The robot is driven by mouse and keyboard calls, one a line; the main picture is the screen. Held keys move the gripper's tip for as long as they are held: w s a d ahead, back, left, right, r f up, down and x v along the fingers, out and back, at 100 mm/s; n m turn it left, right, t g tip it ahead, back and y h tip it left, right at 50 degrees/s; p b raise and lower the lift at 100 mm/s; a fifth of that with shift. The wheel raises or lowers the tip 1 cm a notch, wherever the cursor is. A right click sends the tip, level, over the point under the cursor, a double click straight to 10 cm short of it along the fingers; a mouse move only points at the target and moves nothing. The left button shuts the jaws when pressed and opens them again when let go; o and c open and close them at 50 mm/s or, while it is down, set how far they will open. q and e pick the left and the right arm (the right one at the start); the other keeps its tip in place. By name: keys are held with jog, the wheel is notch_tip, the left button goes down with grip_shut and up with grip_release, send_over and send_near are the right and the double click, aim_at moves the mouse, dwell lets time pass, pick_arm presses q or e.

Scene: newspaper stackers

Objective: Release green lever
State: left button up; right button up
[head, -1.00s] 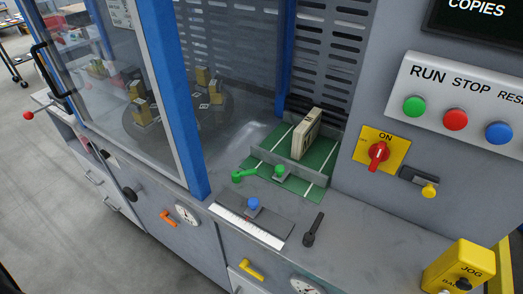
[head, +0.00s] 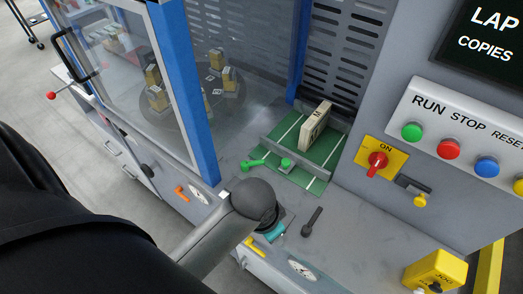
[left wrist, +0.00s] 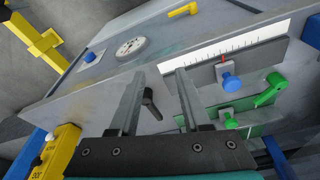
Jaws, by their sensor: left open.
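The green lever (head: 252,163) sits at the left front edge of the green striped bed (head: 312,180) in the head view. In the left wrist view the green lever (left wrist: 270,90) is at the right, beyond the blue knob (left wrist: 231,81). My left gripper (left wrist: 159,85) is open, its two fingers apart and empty. It is over the counter on the near side of the lever, not touching it. In the head view my left arm's rounded end hides most of the gripper and the blue knob. My right gripper is not in view.
A black handle (head: 311,221) stands on the counter and shows between my fingers in the left wrist view (left wrist: 150,103). A green knob (head: 287,163) is just right of the lever. A paper stack (head: 314,128) stands on the bed. A blue post (head: 187,85) rises left of the lever.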

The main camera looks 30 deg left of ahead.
pick_arm(q)
jog(key=w+m, duration=0.1)
jog(key=w, duration=0.1)
jog(key=w+d+f+g, duration=0.1)
jog(key=w, duration=0.1)
jog(key=w+m, duration=0.1)
jog(key=w, duration=0.1)
jog(key=shift+w+d+f+m, duration=0.1)
jog(key=shift+d+f+m, duration=0.05)
jog(key=shift+f+m, duration=0.2)
jog(key=shift+m+g+y, duration=0.9)
jog(key=shift+m, duration=0.05)
jog(key=w, duration=0.2)
jog(key=w+a+r, duration=0.1)
jog(key=w, duration=0.1)
jog(key=w+a, duration=0.1)
jog(key=w, duration=0.2)
jog(key=shift+w+a+r, duration=0.1)
jog(key=shift+r, duration=0.15)
jog(key=w+a+r+g+y, duration=0.1)
jog(key=w+a+r, duration=0.3)
jog(key=w, duration=0.1)
jog(key=g+y, duration=0.1)
send_near(256, 162)
jog(key=shift+m, duration=0.3)
jog(key=b+x, duration=0.1)
jog(key=x, duration=0.7)
jog(key=shift+w+d+b, duration=0.1)
jog(key=shift+w+b, duration=0.05)
jog(key=shift+b, duration=0.2)
